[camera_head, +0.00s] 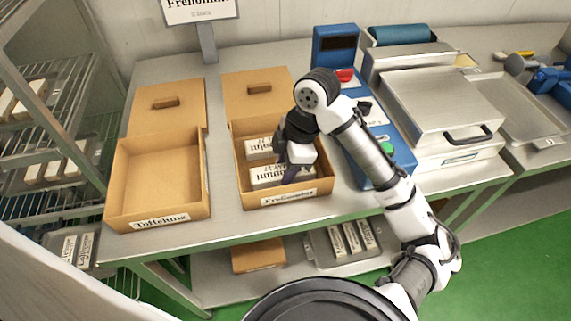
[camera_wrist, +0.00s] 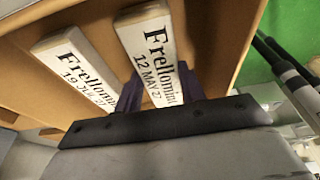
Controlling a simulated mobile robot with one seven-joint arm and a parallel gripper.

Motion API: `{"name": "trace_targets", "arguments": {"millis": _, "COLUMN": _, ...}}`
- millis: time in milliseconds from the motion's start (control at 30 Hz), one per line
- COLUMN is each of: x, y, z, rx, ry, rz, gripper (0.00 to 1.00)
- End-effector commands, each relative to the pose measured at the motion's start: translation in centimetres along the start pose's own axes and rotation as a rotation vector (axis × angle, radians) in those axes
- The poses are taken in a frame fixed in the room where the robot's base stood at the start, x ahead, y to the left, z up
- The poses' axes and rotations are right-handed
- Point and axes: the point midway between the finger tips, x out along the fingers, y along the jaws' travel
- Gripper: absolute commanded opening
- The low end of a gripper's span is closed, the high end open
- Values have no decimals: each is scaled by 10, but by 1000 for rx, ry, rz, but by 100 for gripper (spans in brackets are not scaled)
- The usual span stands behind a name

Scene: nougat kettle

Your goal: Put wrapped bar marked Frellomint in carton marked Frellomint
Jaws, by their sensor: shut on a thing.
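The carton marked Frellomint (camera_head: 290,197) stands open on the table with its lid flap back. A white wrapped bar marked Frellomint, 12 May 27 (camera_wrist: 147,42), is between the fingers of my gripper (camera_wrist: 155,88), which is shut on its near end. In the head view this bar (camera_head: 268,178) is inside the carton, near the front wall. My gripper (camera_head: 292,176) reaches down into the carton's right part. A second Frellomint bar (camera_head: 258,147), dated 19 Jul, lies behind it and apart from it; it also shows in the wrist view (camera_wrist: 72,72). The fingertips are partly hidden.
An empty open carton marked Toffelune (camera_head: 160,222) stands to the left. A blue machine (camera_head: 335,45) and a metal sealer (camera_head: 440,100) stand to the right. A wire rack (camera_head: 45,130) with bars is at far left. Several bars lie on a tray (camera_head: 325,250) below the table.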

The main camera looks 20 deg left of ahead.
Motion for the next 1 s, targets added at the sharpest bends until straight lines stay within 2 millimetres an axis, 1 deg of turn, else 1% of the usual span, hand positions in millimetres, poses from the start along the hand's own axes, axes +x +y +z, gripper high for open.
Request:
{"name": "trace_targets", "arguments": {"millis": 200, "x": 0, "y": 0, "z": 0, "rx": 0, "ry": 0, "rz": 0, "gripper": 13}}
{"name": "trace_targets", "arguments": {"millis": 233, "x": 0, "y": 0, "z": 0, "rx": 0, "ry": 0, "rz": 0, "gripper": 42}}
{"name": "trace_targets", "arguments": {"millis": 400, "x": 0, "y": 0, "z": 0, "rx": 0, "ry": 0, "rz": 0, "gripper": 64}}
{"name": "trace_targets", "arguments": {"millis": 600, "x": 0, "y": 0, "z": 0, "rx": 0, "ry": 0, "rz": 0, "gripper": 65}}
{"name": "trace_targets", "arguments": {"millis": 733, "x": 0, "y": 0, "z": 0, "rx": 0, "ry": 0, "rz": 0, "gripper": 82}}
{"name": "trace_targets", "arguments": {"millis": 767, "x": 0, "y": 0, "z": 0, "rx": 0, "ry": 0, "rz": 0, "gripper": 83}}
{"name": "trace_targets", "arguments": {"millis": 1000, "x": 0, "y": 0, "z": 0, "rx": 0, "ry": 0, "rz": 0, "gripper": 83}}
